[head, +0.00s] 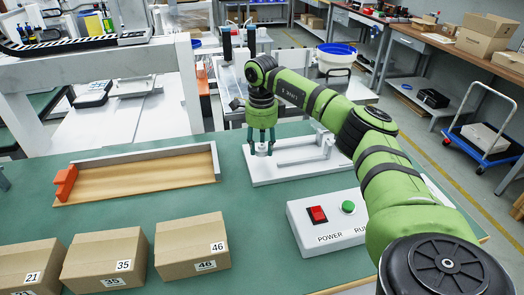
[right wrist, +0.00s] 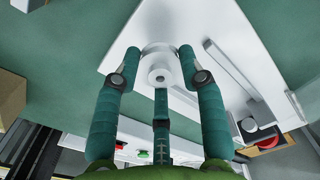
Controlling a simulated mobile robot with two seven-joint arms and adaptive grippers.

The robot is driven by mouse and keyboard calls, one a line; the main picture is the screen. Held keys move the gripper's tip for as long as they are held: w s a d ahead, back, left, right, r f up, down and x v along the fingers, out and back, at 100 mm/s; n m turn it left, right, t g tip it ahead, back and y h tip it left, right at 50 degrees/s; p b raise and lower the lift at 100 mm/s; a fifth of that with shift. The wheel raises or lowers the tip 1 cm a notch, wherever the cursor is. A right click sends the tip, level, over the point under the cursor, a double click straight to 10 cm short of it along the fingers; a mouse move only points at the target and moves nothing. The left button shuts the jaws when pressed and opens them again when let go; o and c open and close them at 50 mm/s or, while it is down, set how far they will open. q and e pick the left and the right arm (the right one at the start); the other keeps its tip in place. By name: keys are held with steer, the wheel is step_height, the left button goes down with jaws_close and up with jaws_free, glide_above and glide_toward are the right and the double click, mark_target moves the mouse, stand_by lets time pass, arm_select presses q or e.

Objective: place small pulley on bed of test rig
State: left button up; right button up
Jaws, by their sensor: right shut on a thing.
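The test rig is a white flat bed (head: 290,174) with a raised rail and an upright bracket, on the green bench top; its bed also shows in the right wrist view (right wrist: 134,50). My right gripper (head: 262,149) points down over the bed's left end. In the right wrist view its fingers (right wrist: 160,72) are closed around a small pale pulley (right wrist: 160,75) with a hole in its middle. The pulley is at or just above the bed; I cannot tell whether it touches. A dark teal tip at the head view's left edge may be my left gripper (head: 3,181); its jaws are hidden.
A white control box (head: 330,226) with a red POWER and a green RUN button stands in front of the rig. A wooden tray (head: 140,178) with an orange block lies left. Numbered cartons (head: 190,245) line the front. Bare green bench lies between tray and rig.

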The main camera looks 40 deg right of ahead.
step_height(320, 180, down, 2)
steer(key=shift+f, duration=0.25)
arm_select(q)
steer(key=shift+w, duration=0.15)
steer(key=shift+w, duration=0.1)
arm_select(e)
steer(key=shift+f, duration=0.15)
steer(key=o, duration=1.1)
arm_select(q)
steer(key=shift+w+d+r, duration=0.1)
steer(key=shift+w+d, duration=0.05)
steer(key=shift+d, duration=0.05)
